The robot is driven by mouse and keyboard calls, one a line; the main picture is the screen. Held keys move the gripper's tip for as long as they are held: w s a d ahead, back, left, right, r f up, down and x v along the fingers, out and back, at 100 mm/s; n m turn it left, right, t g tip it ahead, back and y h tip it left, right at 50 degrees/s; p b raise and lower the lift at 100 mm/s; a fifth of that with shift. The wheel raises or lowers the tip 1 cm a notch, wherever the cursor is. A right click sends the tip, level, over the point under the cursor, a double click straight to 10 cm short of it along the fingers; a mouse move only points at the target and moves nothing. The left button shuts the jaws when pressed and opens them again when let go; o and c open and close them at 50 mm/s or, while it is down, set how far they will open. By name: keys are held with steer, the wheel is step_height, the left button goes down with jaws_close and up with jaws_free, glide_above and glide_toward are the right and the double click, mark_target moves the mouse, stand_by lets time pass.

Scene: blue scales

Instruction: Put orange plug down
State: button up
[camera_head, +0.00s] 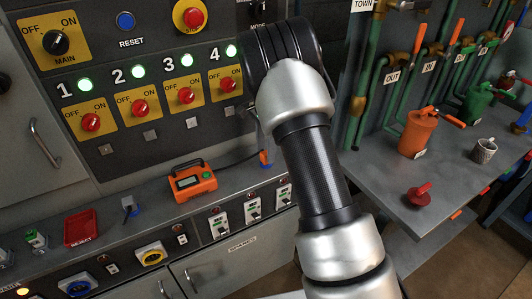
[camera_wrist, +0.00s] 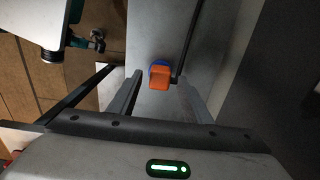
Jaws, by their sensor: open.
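The orange plug (camera_wrist: 159,77) has a blue part at its far end and is on or just above the grey counter (camera_wrist: 160,25). In the head view the plug (camera_head: 265,160) appears small at the back of the counter, just left of my arm. My gripper (camera_wrist: 160,84) is open, with one finger on each side of the plug and a visible gap on both sides. The plug's underside is hidden. My arm hides most of the gripper in the head view.
A black cable (camera_wrist: 180,40) runs by the plug. An orange tester box (camera_head: 192,182) stands on the counter to the left, with a red tray (camera_head: 81,228) farther left. A switch panel (camera_head: 150,90) rises behind. An orange can (camera_head: 418,134) stands on the right bench.

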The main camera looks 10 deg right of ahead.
mark_target(266, 153)
steer(key=s+r+n+t+p, duration=0.1)
steer(key=s+r, duration=0.2)
steer(key=r, duration=0.6)
steer(key=s+r+n, duration=0.1)
steer(key=s+r, duration=0.2)
steer(key=r, duration=0.7)
steer(key=s+r+n+t+y, duration=0.1)
steer(key=s+r+n+t, duration=0.1)
steer(key=s+r+n, duration=0.55)
steer(key=s+f+n+t+h, duration=0.1)
steer(key=s+n, duration=0.4)
steer(key=s, duration=1.6)
steer(key=shift+t, duration=0.8)
